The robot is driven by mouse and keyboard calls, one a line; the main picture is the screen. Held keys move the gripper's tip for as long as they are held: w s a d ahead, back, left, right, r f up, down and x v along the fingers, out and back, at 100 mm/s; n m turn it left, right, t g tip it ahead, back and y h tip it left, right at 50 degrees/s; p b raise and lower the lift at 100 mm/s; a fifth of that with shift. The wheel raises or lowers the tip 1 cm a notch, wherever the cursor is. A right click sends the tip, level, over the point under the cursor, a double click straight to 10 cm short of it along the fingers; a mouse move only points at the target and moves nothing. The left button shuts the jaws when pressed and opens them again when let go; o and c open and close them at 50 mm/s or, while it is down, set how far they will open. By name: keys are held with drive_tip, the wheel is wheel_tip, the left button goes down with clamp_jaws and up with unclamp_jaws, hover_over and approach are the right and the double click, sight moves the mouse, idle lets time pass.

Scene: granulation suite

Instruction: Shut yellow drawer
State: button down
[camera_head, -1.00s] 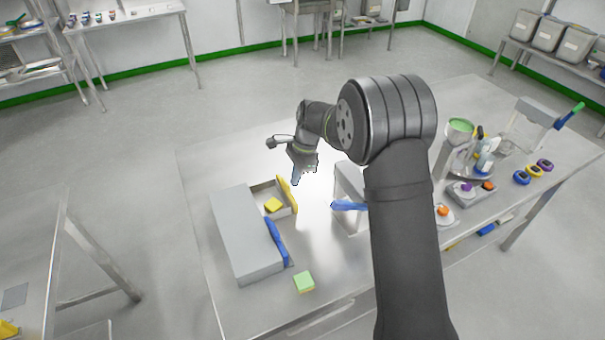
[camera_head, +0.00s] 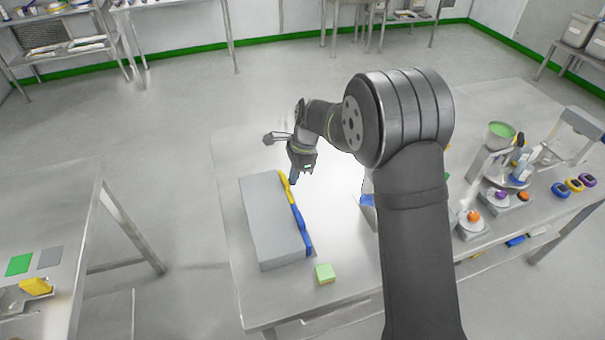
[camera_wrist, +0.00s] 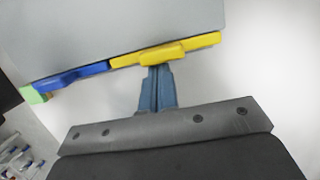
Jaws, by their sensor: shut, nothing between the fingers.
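The grey drawer box (camera_head: 270,222) stands on the steel table. Its yellow drawer front (camera_head: 286,187) lies flush with the box face, in line with the blue drawer front (camera_head: 301,229). The drawer looks closed; no gap shows. In the wrist view the yellow front (camera_wrist: 190,47) with its handle runs along the box edge, beside the blue front (camera_wrist: 72,77). My gripper (camera_head: 293,180) is shut and empty, its blue fingertips at the yellow handle. In the wrist view the fingertips (camera_wrist: 157,70) meet the handle's lower edge and seem to touch it.
A light green block (camera_head: 325,273) lies near the table's front edge, below the box. Scales, a bowl and coloured timers stand on the right side of the table (camera_head: 228,150). The table between box and arm is clear.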

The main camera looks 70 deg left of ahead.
drive_tip(key=shift+s, duration=0.3)
drive_tip(key=shift+w, duration=0.55)
drive_tip(key=w, duration=0.3)
drive_tip(key=shift+w, duration=0.35)
drive_tip(key=v, duration=1)
drive_tip(key=shift+s+f, duration=0.1)
drive_tip(key=x, duration=0.9)
drive_tip(key=shift+s+f, duration=0.1)
drive_tip(key=shift+f, duration=0.25)
drive_tip(key=s, duration=0.2)
drive_tip(key=shift+s, duration=1.15)
